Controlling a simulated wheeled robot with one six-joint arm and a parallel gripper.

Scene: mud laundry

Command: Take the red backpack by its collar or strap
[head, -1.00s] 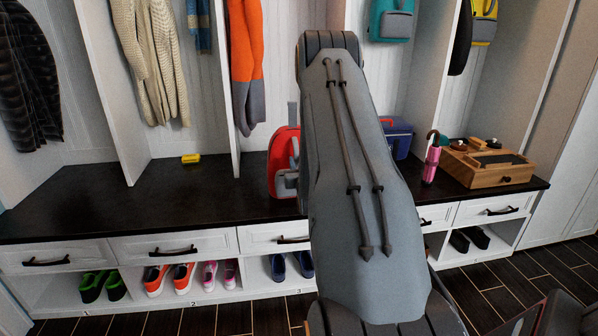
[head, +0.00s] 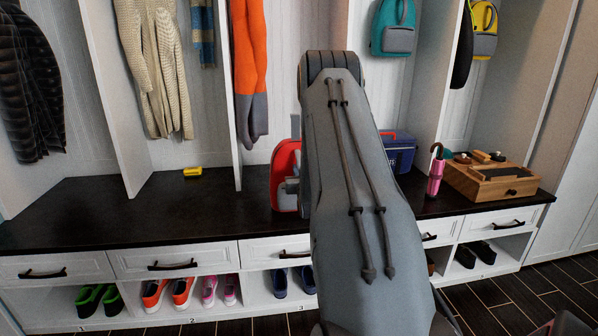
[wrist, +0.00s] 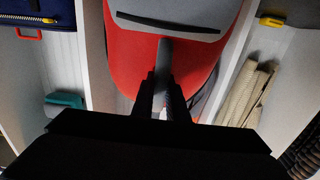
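The red backpack (head: 286,176) stands upright on the dark bench, partly hidden behind my arm in the head view. A grey strap or loop sticks up from its top. The wrist view shows the red backpack (wrist: 130,62) close up, with a grey pocket panel and the grey strap (wrist: 163,58). My gripper (wrist: 162,82) has its two dark fingers close on either side of this strap, which fills the narrow gap between them. The fingers appear shut on it. My gripper is hidden behind my arm in the head view.
A blue box (head: 400,152) stands right of the backpack, beyond my arm. A pink umbrella (head: 435,176) and a wooden box (head: 490,181) are farther right. White dividers flank the cubby. An orange garment (head: 250,70) hangs to the left. The bench's left part is mostly clear.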

